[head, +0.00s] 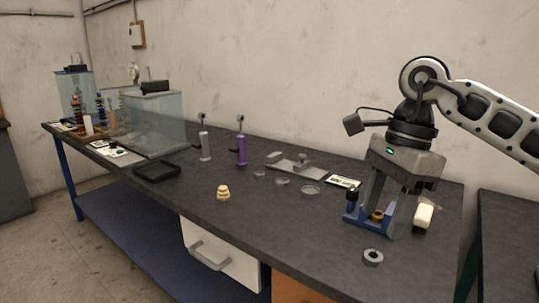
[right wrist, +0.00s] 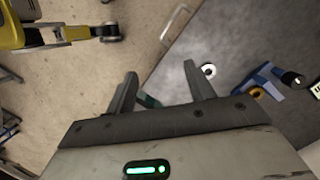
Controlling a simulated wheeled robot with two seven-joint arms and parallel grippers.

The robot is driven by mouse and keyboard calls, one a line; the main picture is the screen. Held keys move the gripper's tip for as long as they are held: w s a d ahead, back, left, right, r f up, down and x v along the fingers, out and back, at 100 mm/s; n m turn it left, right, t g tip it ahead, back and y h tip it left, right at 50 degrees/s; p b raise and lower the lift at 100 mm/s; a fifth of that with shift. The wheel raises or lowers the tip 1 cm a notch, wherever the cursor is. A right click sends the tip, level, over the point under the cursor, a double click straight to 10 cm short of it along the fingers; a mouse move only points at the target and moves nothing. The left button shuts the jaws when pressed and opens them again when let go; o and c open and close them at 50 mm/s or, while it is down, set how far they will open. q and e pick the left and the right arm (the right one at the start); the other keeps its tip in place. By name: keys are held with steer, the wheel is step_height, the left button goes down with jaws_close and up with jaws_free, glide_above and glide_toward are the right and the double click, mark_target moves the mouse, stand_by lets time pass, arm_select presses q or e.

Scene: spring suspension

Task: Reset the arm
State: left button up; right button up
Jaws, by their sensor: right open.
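My right gripper (head: 386,215) is in the head view at the right part of the table, pointing down. Its two fingers are apart with nothing held between them. In the right wrist view the gripper (right wrist: 163,82) is also open, with floor and the table edge beyond its tips. A blue fixture (head: 357,217) with a brass ring (head: 377,215) stands by the gripper in the head view; the fingers hide part of it. The blue fixture also shows at the right of the right wrist view (right wrist: 262,78), apart from the fingers. My left gripper is not in view.
A grey ring (head: 373,257) lies near the table's front edge. A cream stepped part (head: 223,193), several clear dishes (head: 311,191), a purple cylinder (head: 241,150) and a grey cylinder (head: 205,146) stand on the dark table (head: 300,235). A glass case (head: 155,123) is at the left.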

steer(key=s+a+f+m+y, duration=0.2)
steer(key=s+a+m+y, duration=0.2)
steer(key=a+m+y, duration=0.5)
steer(key=s+a+f+m+y, duration=0.1)
steer(key=s+a+m+y, duration=0.4)
steer(key=a+y, duration=0.7)
steer(key=w+d+f+m+t+h, duration=0.2)
steer(key=d+f+m+t+h, duration=0.35)
steer(key=m+t, duration=0.6)
steer(key=w+d+f+m+t+h, duration=0.35)
steer(key=f+m+t+h, duration=0.35)
steer(key=m, duration=1)
steer(key=s+d+f+m+g+h, duration=0.3)
steer(key=s+d+f+m, duration=0.1)
steer(key=s+f, duration=0.3)
steer(key=s+d+f+m+g+h, duration=0.4)
steer(key=s+f+m, duration=0.2)
steer(key=f, duration=0.5)
steer(key=shift+s+d+f+m+p, duration=0.25)
steer(key=shift+s+m+p, duration=0.1)
steer(key=shift+m, duration=0.4)
